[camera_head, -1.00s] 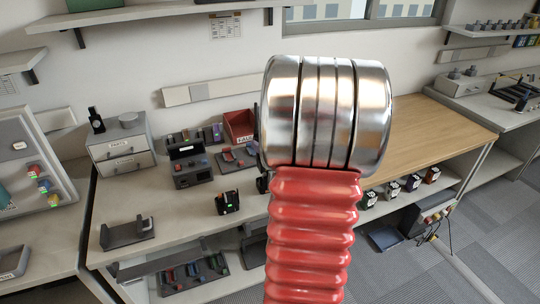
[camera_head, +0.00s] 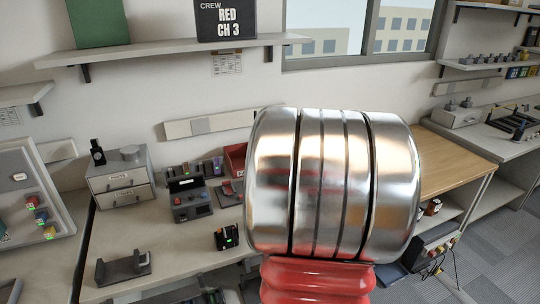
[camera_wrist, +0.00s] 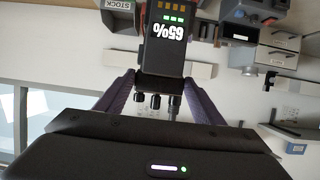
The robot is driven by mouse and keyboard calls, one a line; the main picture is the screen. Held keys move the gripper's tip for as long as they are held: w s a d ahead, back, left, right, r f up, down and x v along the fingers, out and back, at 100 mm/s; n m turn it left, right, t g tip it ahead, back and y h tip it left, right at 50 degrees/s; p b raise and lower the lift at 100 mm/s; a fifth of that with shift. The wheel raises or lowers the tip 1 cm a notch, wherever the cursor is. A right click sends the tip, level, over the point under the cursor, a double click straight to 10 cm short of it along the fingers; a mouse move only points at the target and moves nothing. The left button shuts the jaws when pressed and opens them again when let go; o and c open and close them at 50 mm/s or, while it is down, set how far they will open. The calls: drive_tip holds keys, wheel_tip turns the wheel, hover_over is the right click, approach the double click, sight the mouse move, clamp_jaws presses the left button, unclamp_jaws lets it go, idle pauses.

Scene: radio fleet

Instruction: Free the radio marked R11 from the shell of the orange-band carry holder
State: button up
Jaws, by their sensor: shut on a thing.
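My gripper (camera_wrist: 158,84), with purple fingers, is shut on this body near the knob end. No R11 mark and no orange band can be read there, so I cannot tell whether a holder shell is around it. In the head view my gripper is hidden behind my red and silver arm. A small dark unit with a green light (camera_head: 227,237) stands on the bench.
A grey drawer unit (camera_head: 121,178) with a black radio on top (camera_head: 97,152) stands at the back left. A dark cradle (camera_head: 123,268) lies at the bench front. A dark device (camera_head: 190,200) stands mid-bench. The bench surface between them is partly clear.

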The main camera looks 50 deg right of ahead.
drive_tip(key=shift+r, duration=2.8)
